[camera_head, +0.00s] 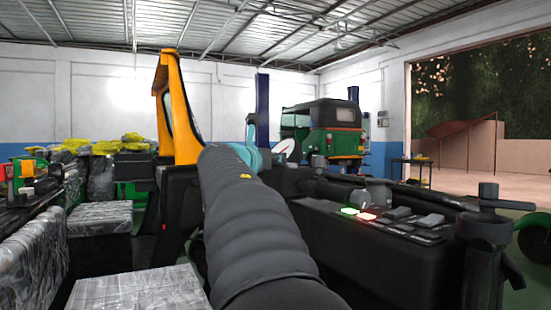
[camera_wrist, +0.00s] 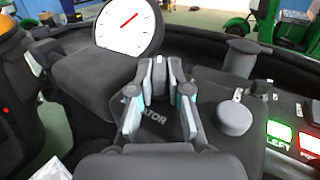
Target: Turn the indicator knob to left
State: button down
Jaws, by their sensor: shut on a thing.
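In the wrist view my gripper (camera_wrist: 159,72) reaches over the dark dashboard, its two fingers closed on the indicator knob (camera_wrist: 159,82). Only a narrow dark part of the knob shows between the fingers, so which way it points is hard to tell. Below it, white lettering ending in "ATOR" is partly covered by a finger. To the right, a green lamp marked LEFT (camera_wrist: 278,135) is lit, with a red lit lamp (camera_wrist: 309,142) beside it. In the head view my arm hides the gripper and knob; the green lamp (camera_head: 349,211) and red lamp (camera_head: 367,216) show on the panel.
A white round gauge (camera_wrist: 130,24) with a red needle stands behind the knob. A round black knob (camera_wrist: 234,118) sits right of my gripper. A black handlebar post (camera_head: 487,215) stands at the right. A green rickshaw (camera_head: 335,132) is in the background.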

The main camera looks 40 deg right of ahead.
jog(key=shift+t, duration=0.3)
jog(key=c, duration=1.1)
grip_release()
jog(key=v, duration=1.2)
jog(key=shift+s+r, duration=0.1)
jog(key=shift+r, duration=0.05)
